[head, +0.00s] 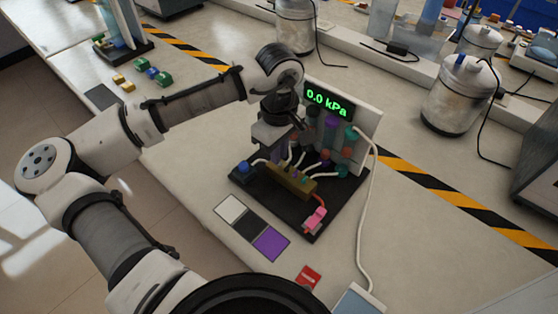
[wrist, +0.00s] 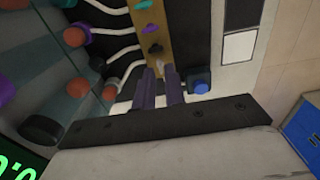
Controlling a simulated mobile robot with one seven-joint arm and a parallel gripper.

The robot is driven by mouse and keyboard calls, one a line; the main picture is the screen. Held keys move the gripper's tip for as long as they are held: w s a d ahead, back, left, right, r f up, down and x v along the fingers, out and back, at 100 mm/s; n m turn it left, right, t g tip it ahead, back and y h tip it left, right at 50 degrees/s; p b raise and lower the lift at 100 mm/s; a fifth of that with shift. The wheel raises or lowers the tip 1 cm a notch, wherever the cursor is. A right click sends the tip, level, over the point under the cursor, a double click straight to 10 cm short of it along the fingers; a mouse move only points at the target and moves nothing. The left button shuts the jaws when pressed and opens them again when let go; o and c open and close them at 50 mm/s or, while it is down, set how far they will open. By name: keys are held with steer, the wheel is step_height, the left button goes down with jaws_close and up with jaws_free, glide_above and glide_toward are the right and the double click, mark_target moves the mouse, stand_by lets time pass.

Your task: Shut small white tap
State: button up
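The small white tap (wrist: 158,66) shows in the wrist view at the end of a brass bar (wrist: 150,22). It lies between the tips of my gripper (wrist: 159,72), whose two dark purple-grey fingers point at it with a narrow gap between them. Whether the fingers touch the tap is unclear. Black, purple and green taps sit further along the bar. In the head view my gripper (head: 277,150) is over the left end of the brass bar (head: 290,180) and hides the white tap.
The black rig base (head: 310,228) carries white hoses, coloured fittings and a pink clip (head: 315,218). A blue knob (wrist: 200,86) is close right of my fingers. The display (head: 330,103) reads 0.0 kPa. White, black and purple squares (head: 270,243) lie in front.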

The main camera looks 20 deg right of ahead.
steer(key=shift+f+b, duration=0.45)
steer(key=shift+f, duration=0.7)
steer(key=shift+r+p, duration=0.4)
steer(key=shift+p, duration=0.15)
stand_by(0.3)
jaws_close()
